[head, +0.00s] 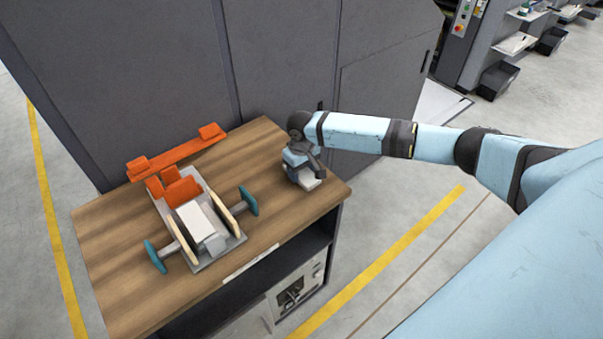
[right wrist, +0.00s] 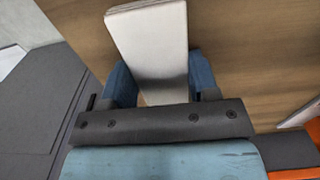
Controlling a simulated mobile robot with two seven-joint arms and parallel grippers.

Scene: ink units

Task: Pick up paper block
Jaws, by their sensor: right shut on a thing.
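A white paper block (head: 309,182) is at the right end of the wooden table in the head view. It also shows in the right wrist view (right wrist: 150,45), as a pale slab reaching out between the blue fingers. My right gripper (head: 303,172) is shut on the paper block, with one finger on each side of it; in the right wrist view the gripper (right wrist: 160,82) covers the block's near end. I cannot tell whether the block touches the tabletop. My left gripper is not in view.
The wooden table (head: 118,235) also holds a grey fixture (head: 232,225) with orange parts, teal knobs and a white block (head: 200,225) between two boards. A tall dark cabinet (head: 280,60) stands close behind. Bare tabletop lies between fixture and gripper.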

